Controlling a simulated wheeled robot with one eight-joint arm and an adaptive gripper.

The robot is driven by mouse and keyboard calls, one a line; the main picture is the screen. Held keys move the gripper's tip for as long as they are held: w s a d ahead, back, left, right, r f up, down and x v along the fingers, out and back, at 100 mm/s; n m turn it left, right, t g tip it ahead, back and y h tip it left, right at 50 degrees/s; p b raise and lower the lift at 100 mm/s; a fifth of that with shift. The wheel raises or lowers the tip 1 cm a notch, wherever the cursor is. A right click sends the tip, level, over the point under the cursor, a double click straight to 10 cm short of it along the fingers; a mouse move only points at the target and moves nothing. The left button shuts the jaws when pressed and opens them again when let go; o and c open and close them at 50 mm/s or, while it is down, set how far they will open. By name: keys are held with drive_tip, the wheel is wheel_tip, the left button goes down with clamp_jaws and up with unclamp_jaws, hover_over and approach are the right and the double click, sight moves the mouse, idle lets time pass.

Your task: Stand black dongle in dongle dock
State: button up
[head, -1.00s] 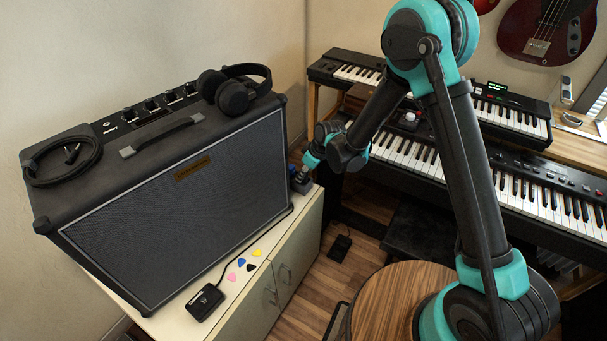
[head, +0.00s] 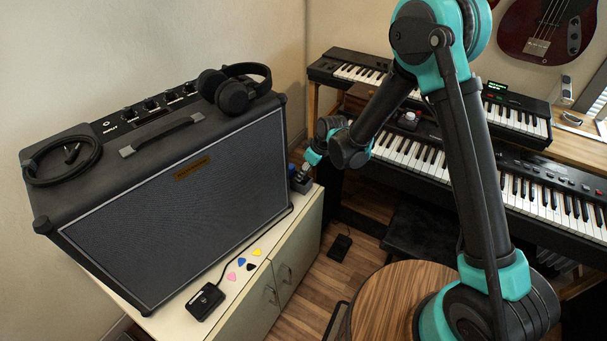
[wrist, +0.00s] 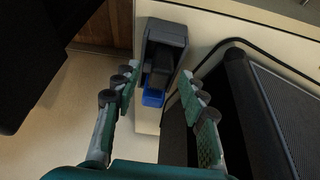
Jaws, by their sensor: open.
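The dark grey dongle dock (wrist: 176,32) sits on the cabinet top beside the amplifier; it also shows at the cabinet's far corner in the head view (head: 302,185). A black piece that looks like the black dongle (wrist: 161,66) appears upright at the dock; how deep it sits cannot be told. A blue piece (wrist: 153,97) stands close beside it and also shows in the head view (head: 292,169). My gripper (wrist: 156,77) is open, its fingers apart on either side of the black and blue pieces, with gaps visible. In the head view my gripper (head: 307,165) is just above the dock.
The large amplifier (head: 180,190) stands close beside the dock, with headphones (head: 235,93) and a coiled cable (head: 62,160) on top. A cable runs along the cabinet edge to a black pedal (head: 204,301). Keyboards (head: 430,160) stand at right. Open floor lies beyond the cabinet edge.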

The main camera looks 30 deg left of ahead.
drive_tip(key=v, duration=1)
drive_tip(key=shift+r, duration=0.15)
drive_tip(key=w+d+r+m+t+h, duration=0.1)
drive_tip(key=d+r+m, duration=0.25)
drive_tip(key=d, duration=1.05)
drive_tip(key=w+d+r+m+t+h, duration=0.1)
drive_tip(key=w+d+r+m, duration=0.3)
drive_tip(key=d, duration=1)
drive_tip(key=s+d+f+m+h, duration=0.1)
drive_tip(key=s+d+m, duration=0.3)
drive_tip(key=s+d, duration=0.3)
drive_tip(key=s+d+f+m+t+h, duration=0.1)
drive_tip(key=s+d+m, duration=0.4)
drive_tip(key=d, duration=0.9)
drive_tip(key=shift+s+t+h, duration=0.3)
drive_tip(key=shift+s, duration=0.9)
drive_tip(key=shift+d+f, duration=0.1)
drive_tip(key=shift+f, duration=0.05)
